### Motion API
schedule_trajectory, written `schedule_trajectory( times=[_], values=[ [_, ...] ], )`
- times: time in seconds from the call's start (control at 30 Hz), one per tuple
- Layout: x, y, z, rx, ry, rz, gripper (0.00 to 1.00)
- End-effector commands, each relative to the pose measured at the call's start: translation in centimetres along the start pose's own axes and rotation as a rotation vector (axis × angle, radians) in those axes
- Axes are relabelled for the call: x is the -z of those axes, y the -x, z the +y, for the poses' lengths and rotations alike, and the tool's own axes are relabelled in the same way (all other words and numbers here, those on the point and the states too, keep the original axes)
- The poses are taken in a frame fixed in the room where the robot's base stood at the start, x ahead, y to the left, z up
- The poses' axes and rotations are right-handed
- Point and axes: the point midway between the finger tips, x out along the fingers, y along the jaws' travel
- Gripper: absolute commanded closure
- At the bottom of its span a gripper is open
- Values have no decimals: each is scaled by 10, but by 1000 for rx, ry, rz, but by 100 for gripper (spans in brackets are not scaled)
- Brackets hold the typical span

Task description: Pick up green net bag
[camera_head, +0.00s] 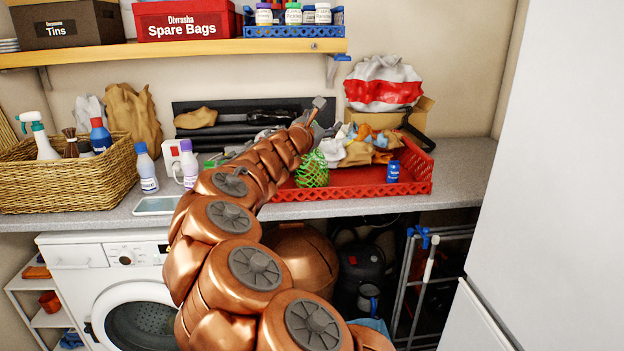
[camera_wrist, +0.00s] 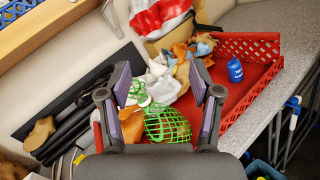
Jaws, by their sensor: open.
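The green net bag (camera_head: 312,169) sits in the red tray (camera_head: 425,184), toward its left end, beside my copper arm in the head view. In the wrist view the green net bag (camera_wrist: 166,124) lies low between my gripper's fingers, nearer the right one. My gripper (camera_wrist: 160,95) is open, with its two dark fingers with purple pads spread apart and nothing held. I cannot tell the exact gap between the fingers and the bag. In the head view my arm hides most of the gripper and the left part of the tray.
White, tan and orange cloths or bags (camera_head: 358,145) heap behind the net bag in the tray. A blue can (camera_head: 393,171) stands at the tray's right. A cardboard box (camera_head: 420,112) with a red-and-white bag (camera_head: 384,84) is behind. A wooden shelf (camera_head: 180,50) overhangs the counter.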

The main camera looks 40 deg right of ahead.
Motion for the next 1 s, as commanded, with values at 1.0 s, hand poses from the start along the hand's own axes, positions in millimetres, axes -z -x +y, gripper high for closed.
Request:
schedule_trajectory(
  times=[1.0],
  values=[
    [140, -59, 21, -185, 441, 131, 36]
  ],
)
